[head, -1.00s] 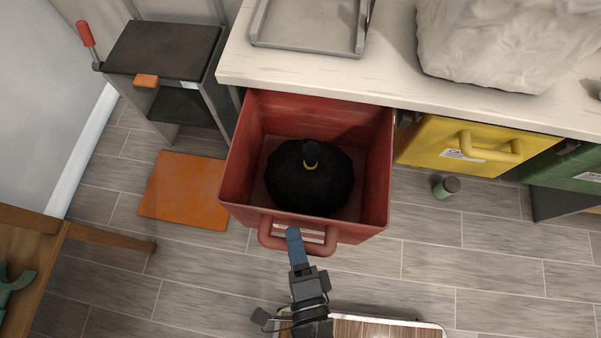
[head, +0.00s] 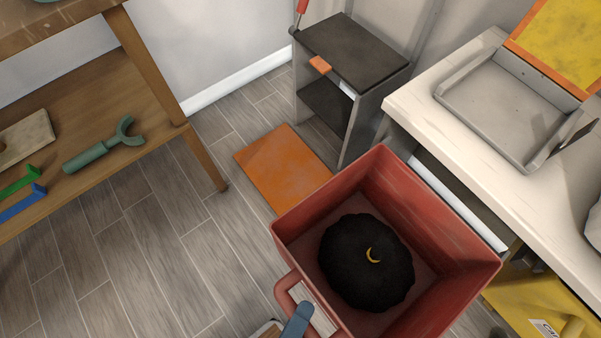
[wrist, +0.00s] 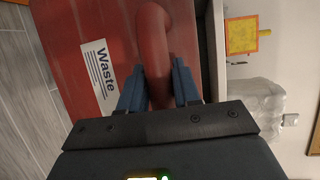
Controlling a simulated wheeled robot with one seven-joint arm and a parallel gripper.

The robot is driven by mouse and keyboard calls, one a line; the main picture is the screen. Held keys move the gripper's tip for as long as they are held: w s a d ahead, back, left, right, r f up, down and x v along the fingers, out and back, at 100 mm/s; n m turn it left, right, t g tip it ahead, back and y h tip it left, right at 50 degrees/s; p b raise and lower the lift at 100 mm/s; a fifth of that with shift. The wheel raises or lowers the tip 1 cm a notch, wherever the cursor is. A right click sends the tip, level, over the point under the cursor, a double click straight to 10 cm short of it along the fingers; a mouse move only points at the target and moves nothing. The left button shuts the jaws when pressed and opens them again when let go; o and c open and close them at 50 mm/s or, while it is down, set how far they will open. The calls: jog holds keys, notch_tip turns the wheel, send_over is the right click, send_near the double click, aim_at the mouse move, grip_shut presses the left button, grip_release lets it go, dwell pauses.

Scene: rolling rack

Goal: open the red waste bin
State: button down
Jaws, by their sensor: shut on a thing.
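The red waste bin (head: 440,228) is pulled out from under the white counter and stands open at the top in the head view. A black tied bag (head: 366,262) lies inside it. The bin's red handle (head: 287,292) is on its front, beside a white label. In the wrist view my gripper (wrist: 159,84) has its blue fingers on both sides of the red handle (wrist: 154,42), shut on it. The label reads "Waste" (wrist: 98,68). In the head view only a blue finger of my gripper (head: 297,322) shows at the bottom edge.
A yellow bin (head: 535,300) is under the counter (head: 440,120) at right. A grey tray (head: 505,105) sits on the counter. A dark cabinet (head: 350,60) and an orange mat (head: 283,170) are behind. A wooden bench (head: 130,100) stands left. Floor between is clear.

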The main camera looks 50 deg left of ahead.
jog(key=c, duration=0.9)
grip_release()
jog(key=v, duration=0.7)
jog(key=shift+s+d, duration=0.15)
jog(key=shift+s, duration=0.2)
jog(key=shift+r, duration=0.1)
